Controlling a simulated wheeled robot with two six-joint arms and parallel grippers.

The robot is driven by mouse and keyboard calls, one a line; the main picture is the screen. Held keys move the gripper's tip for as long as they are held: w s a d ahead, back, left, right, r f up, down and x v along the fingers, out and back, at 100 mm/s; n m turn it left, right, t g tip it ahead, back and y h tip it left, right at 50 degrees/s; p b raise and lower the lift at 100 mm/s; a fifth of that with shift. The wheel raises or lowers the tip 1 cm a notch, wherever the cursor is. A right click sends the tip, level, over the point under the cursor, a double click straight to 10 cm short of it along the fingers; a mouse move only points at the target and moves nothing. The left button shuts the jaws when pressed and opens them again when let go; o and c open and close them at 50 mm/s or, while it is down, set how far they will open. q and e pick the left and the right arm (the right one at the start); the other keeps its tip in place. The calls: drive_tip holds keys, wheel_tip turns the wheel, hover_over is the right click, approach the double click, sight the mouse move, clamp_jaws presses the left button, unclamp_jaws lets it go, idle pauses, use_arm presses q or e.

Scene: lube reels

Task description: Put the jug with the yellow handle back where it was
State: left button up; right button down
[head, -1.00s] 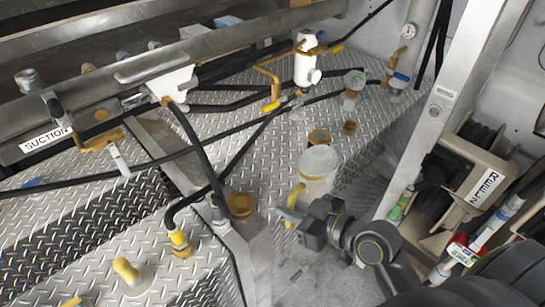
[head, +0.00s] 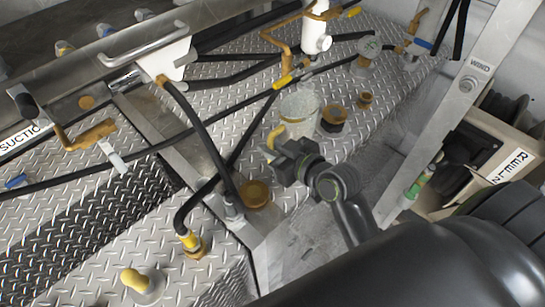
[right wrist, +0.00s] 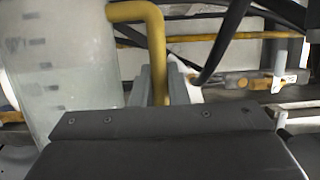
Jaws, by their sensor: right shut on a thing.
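The clear jug with the yellow handle (head: 299,108) is in the middle of the head view, over the diamond-plate deck, just left of a dark brass-topped fitting. It looks about upright. Whether its base touches the deck I cannot tell. My right gripper (head: 281,157) is at the near side of the jug, shut on its yellow handle. In the right wrist view the jug's marked wall (right wrist: 62,70) fills the left side, and the yellow handle (right wrist: 153,42) runs down between the fingers (right wrist: 165,88). My left gripper is not in view.
Brass fittings (head: 334,119) stand right of the jug. A white-bodied valve (head: 316,35) and black hoses lie behind it. A brass cap (head: 255,194) and a yellow-banded hose end (head: 190,241) are nearer. A metal post (head: 440,120) and a reel (head: 500,165) are at right.

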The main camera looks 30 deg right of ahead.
wheel_tip(320, 180, down, 2)
drive_tip(key=shift+w+f, duration=0.1)
drive_tip(key=shift+f, duration=0.15)
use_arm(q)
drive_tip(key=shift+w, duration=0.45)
use_arm(e)
drive_tip(key=shift+f, duration=0.45)
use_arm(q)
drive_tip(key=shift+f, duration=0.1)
use_arm(e)
drive_tip(key=shift+f+b, duration=0.2)
drive_tip(key=shift+b, duration=0.1)
drive_tip(key=c, duration=1.4)
unclamp_jaws()
drive_tip(key=shift+r, duration=0.1)
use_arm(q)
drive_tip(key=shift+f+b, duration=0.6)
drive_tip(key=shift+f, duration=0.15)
use_arm(e)
drive_tip(key=v, duration=1.2)
